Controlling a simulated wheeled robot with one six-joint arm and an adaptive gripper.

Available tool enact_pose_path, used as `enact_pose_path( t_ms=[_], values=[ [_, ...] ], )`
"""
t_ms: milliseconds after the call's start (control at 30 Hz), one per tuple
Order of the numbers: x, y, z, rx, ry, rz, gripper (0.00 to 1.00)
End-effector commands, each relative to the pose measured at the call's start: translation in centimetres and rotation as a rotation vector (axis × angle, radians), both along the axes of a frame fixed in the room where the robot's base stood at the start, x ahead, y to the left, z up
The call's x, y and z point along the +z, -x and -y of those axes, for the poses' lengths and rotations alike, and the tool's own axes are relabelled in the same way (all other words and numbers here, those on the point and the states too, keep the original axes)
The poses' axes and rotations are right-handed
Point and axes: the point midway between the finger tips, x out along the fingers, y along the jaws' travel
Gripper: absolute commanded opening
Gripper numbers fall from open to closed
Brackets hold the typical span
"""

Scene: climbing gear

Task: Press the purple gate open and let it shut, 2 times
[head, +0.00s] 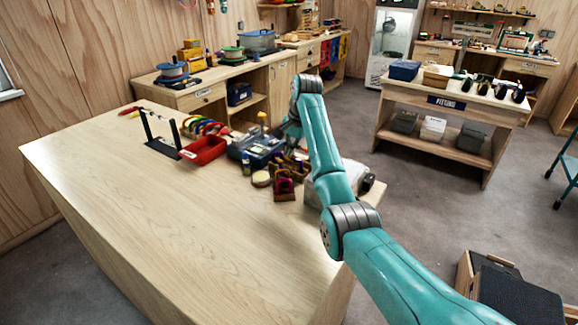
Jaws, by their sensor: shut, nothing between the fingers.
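I cannot make out a purple gate in the head view. A black stand (163,148) with two uprights stands on the pale wooden workbench (175,215). Several coloured curved pieces (205,127) lie behind a red tray (205,150), too small to tell apart. My teal arm reaches over the bench's right end and bends down at its far side.
A blue-grey box (258,150) and several dark red and tan pieces (285,187) crowd the bench beside my arm. The near and left bench top is bare. A side table (440,97) stands at the right, with open floor between.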

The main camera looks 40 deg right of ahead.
Motion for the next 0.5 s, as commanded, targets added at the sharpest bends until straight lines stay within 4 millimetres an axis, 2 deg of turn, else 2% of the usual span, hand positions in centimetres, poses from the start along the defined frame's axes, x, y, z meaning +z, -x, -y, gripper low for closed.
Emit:
enact_pose_path(
  t_ms=[500],
  values=[
    [4.5,0.0,0.0,0.000,0.001,0.001,0.00]
  ],
)
